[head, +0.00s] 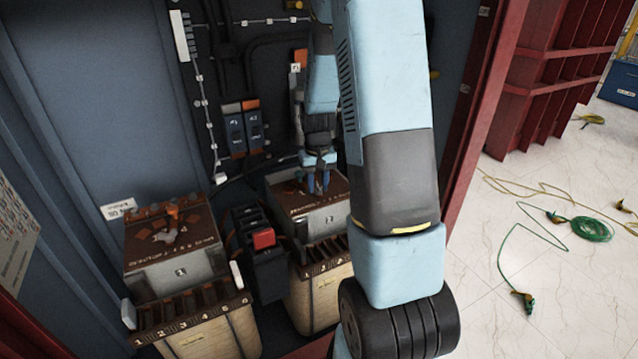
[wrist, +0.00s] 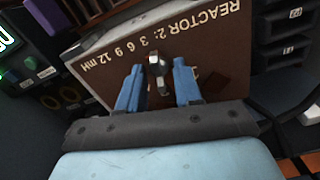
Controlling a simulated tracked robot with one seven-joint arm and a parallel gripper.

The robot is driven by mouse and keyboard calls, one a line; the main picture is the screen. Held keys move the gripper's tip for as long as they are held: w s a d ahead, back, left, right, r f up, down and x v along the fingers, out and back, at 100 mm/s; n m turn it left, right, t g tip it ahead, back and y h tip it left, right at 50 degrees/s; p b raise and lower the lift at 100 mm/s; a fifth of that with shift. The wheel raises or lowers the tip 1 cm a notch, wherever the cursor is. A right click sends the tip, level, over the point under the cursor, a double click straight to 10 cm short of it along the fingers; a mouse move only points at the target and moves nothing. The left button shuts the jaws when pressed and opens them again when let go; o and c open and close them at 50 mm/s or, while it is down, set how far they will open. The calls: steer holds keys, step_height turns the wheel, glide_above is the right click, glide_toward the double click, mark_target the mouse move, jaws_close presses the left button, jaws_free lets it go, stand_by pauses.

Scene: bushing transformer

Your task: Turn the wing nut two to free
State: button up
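The metal wing nut two (wrist: 157,72) stands on that top, between and slightly beyond my two blue fingers. My gripper (wrist: 158,72) is open, with a gap on each side of the nut. In the head view my gripper (head: 319,182) points down over the reactor 2 top, and the nut there is too small to make out.
A similar reactor 1 box (head: 178,268) with its own wing nut (head: 168,234) stands at left. A black unit with a red block (head: 263,239) sits between the boxes. Cabinet walls (head: 90,110) and a red post (head: 487,90) enclose the space. Cables (head: 580,229) lie on the floor.

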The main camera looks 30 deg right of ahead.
mark_target(317, 185)
steer(key=shift+r, duration=0.1)
step_height(317, 185, up, 14)
steer(key=shift+f, duration=0.25)
stand_by(0.5)
steer(key=s+a+r+t, duration=0.2)
steer(key=s+a+r, duration=0.2)
steer(key=s, duration=0.4)
steer(key=s+a+r+n+t, duration=0.1)
steer(key=s+a+r, duration=0.3)
steer(key=s+r, duration=0.2)
steer(key=s+a+r+n+t, duration=0.1)
steer(key=s+a+r, duration=0.3)
steer(key=s, duration=0.6)
steer(key=shift+r+t, duration=0.4)
steer(key=shift+t, duration=0.4)
